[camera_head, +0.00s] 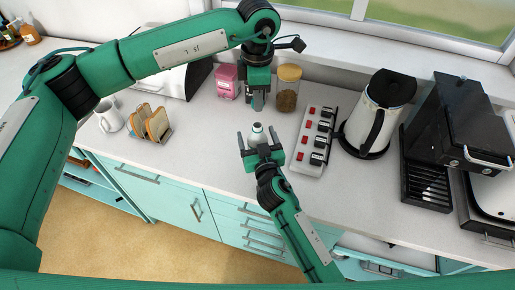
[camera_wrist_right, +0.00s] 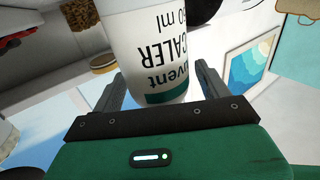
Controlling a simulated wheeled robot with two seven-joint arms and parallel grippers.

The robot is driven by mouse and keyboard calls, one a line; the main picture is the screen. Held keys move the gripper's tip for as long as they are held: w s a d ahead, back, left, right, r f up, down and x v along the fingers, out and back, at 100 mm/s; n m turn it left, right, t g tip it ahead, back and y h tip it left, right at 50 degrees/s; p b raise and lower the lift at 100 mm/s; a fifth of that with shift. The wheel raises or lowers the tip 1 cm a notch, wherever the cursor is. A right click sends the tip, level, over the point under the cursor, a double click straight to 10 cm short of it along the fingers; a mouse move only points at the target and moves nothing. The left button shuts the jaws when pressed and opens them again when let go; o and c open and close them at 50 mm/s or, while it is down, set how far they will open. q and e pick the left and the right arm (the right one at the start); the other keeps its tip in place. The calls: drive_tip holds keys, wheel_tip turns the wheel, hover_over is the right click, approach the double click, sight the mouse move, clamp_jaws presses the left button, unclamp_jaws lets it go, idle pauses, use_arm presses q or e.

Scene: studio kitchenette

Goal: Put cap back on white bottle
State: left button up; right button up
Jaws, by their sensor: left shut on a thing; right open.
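The white bottle (camera_head: 256,138) stands upright on the counter, its narrow neck pointing up. In the right wrist view its label with black print and a teal band (camera_wrist_right: 160,50) fills the middle. My right gripper (camera_head: 258,139) is open, with one finger on each side of the bottle. My left gripper (camera_head: 258,101) points down just above and behind the bottle in the head view. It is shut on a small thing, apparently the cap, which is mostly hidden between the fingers. The held thing and the bottle neck look apart.
A pink box (camera_head: 227,80) and a jar with a wooden lid (camera_head: 287,90) stand behind. A power strip with red switches (camera_head: 313,142) lies close on the right, then a kettle (camera_head: 376,115) and a black machine (camera_head: 455,120). A toast rack (camera_head: 152,126) and white mug (camera_head: 109,115) stand left.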

drive_tip(key=c, duration=1.5)
use_arm(q)
drive_tip(key=shift+f, duration=2.5)
use_arm(e)
drive_tip(key=shift+o, duration=0.2)
use_arm(q)
drive_tip(key=shift+f, duration=0.1)
drive_tip(key=shift+f, duration=0.8)
drive_tip(key=shift+f, duration=0.55)
